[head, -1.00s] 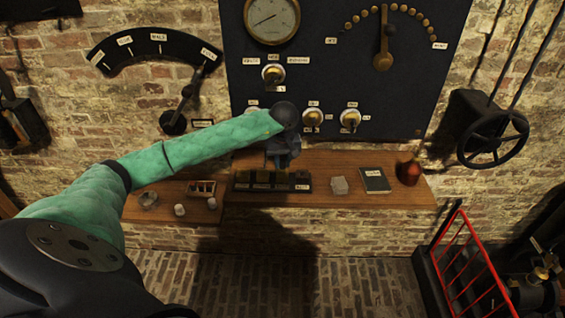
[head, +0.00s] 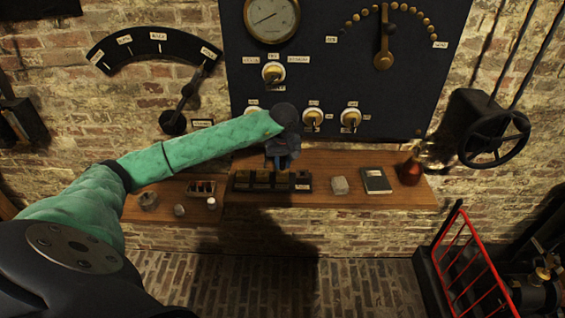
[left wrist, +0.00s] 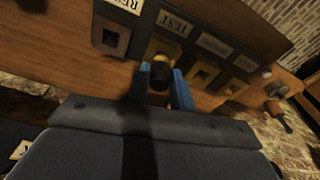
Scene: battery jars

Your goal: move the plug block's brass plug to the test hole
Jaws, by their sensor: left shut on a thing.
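The plug block (head: 243,188) is a dark block on the wooden shelf, with a row of labelled brass-toned sockets. My left gripper (head: 282,164) is over its right half. In the left wrist view the blue fingers (left wrist: 160,86) are shut on the plug (left wrist: 158,76), of which the dark, rounded end shows best. The plug stands in front of the socket labelled TEST (left wrist: 165,48). The REST socket (left wrist: 110,37) beside it looks empty. The plug's tip is hidden, so I cannot tell whether it is in the hole. My right gripper is not in view.
A small tray (head: 201,188) and small jars (head: 179,210) stand left. The dark switch panel (head: 345,75) is close behind my gripper.

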